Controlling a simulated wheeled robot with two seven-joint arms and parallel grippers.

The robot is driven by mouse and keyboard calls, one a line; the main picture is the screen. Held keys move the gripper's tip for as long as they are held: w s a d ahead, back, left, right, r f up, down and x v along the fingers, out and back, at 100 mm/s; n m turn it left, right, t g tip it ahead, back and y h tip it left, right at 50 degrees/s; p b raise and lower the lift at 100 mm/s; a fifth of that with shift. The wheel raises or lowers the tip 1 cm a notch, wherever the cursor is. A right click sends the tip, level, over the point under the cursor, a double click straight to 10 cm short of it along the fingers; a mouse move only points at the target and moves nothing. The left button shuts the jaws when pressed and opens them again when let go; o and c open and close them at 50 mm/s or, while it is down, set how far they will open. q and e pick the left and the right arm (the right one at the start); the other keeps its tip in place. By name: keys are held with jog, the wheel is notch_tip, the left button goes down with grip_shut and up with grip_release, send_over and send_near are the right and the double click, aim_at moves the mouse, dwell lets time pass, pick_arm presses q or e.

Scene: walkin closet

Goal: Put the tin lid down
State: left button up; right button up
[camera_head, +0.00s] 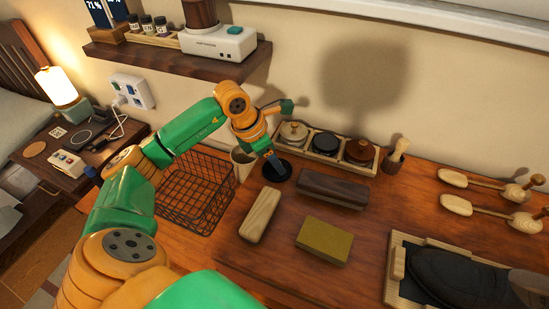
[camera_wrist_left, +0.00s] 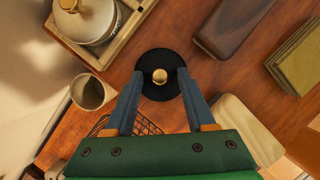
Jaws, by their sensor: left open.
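The tin lid (camera_head: 280,172) is a black disc that appears to lie flat on the wooden top, in front of a tray of tins. In the left wrist view the lid (camera_wrist_left: 155,92) shows its round brass knob. My left gripper (camera_head: 270,158) is above the lid. In the left wrist view its two fingers (camera_wrist_left: 160,74) stand apart on either side of the knob, with a visible gap to it, so it is open. The tray (camera_head: 309,153) holds three tins; the middle, black tin (camera_head: 326,143) shows no knob. My right gripper is not in view.
A wire basket (camera_head: 190,190) and a beige cup (camera_head: 241,162) are left of the lid. A dark block (camera_head: 332,188), a pale wooden block (camera_head: 259,215) and an olive block (camera_head: 324,241) lie nearby. Shoe trees (camera_head: 490,197) and a shoe tray (camera_head: 395,265) are at right.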

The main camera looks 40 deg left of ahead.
pick_arm(q)
jog(key=v, duration=1.2)
jog(key=shift+a, duration=0.1)
